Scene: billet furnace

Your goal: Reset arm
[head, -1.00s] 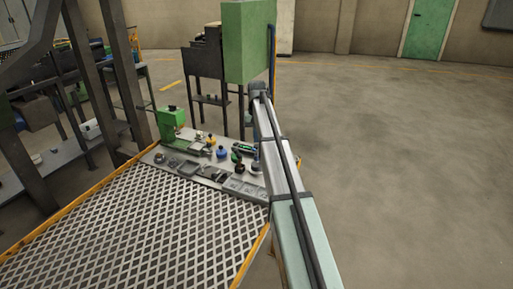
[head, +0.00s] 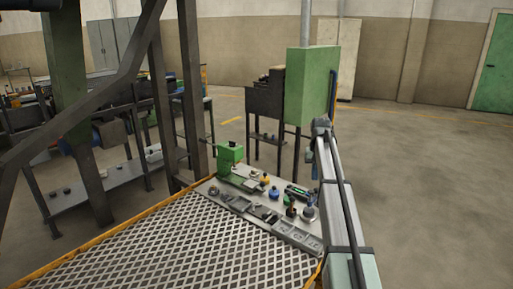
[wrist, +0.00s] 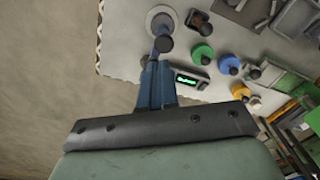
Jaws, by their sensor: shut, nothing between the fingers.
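My gripper (wrist: 155,72) shows in the wrist view as two blue fingers closed together, with nothing between them. It hangs above the edge of a grey work plate (wrist: 118,45). A pale round-based piece with a dark knob (wrist: 163,43) lies just beyond the fingertips in the picture. I cannot tell the height gap. In the head view my arm reaches away along the right side of the plate (head: 318,240).
The plate holds a green press (head: 230,153), a blue knobbed piece (head: 274,193), a yellow one (head: 265,180) and a small device with a lit green display (wrist: 187,80). A green cabinet (head: 312,85) stands behind. A mesh table (head: 190,245) lies in front. Floor to the right is clear.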

